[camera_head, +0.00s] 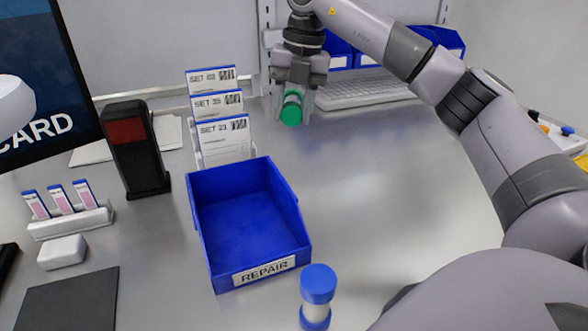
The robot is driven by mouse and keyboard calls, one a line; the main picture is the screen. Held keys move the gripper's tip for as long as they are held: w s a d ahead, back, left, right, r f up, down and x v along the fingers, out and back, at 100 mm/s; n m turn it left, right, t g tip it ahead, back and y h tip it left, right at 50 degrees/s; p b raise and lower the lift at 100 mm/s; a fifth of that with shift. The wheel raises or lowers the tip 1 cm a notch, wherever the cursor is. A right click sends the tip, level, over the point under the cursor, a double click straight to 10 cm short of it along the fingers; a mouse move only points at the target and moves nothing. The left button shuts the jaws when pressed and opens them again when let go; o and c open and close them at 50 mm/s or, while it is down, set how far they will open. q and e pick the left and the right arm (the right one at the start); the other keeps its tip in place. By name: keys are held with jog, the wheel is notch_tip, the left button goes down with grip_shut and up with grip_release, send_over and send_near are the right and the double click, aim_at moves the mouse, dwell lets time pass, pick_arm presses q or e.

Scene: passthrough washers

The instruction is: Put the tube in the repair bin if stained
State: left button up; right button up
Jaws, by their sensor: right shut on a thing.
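My right gripper (292,110) is at the top middle, shut on a tube with a green end (292,108). It holds the tube above the table, beyond and to the right of the blue repair bin. I cannot tell from this view whether the tube is stained. The repair bin (262,272) stands in the middle, labelled REPAIR, and is empty. A second tube (317,295), white with blue ends, stands upright on the table just in front of the bin. My left gripper is not in view.
Set cards (222,140) stand in a rack behind the bin. A dark scanner-like device (136,150) and a slide holder (70,220) are at left. A keyboard (360,92) and blue bins (435,40) lie at the back. The table right of the bin is clear.

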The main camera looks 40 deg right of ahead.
aim_at(291, 183)
notch_tip(291, 183, down, 13)
jog(key=shift+f, duration=0.2)
jog(key=shift+f, duration=0.1)
jog(key=o, duration=1.2)
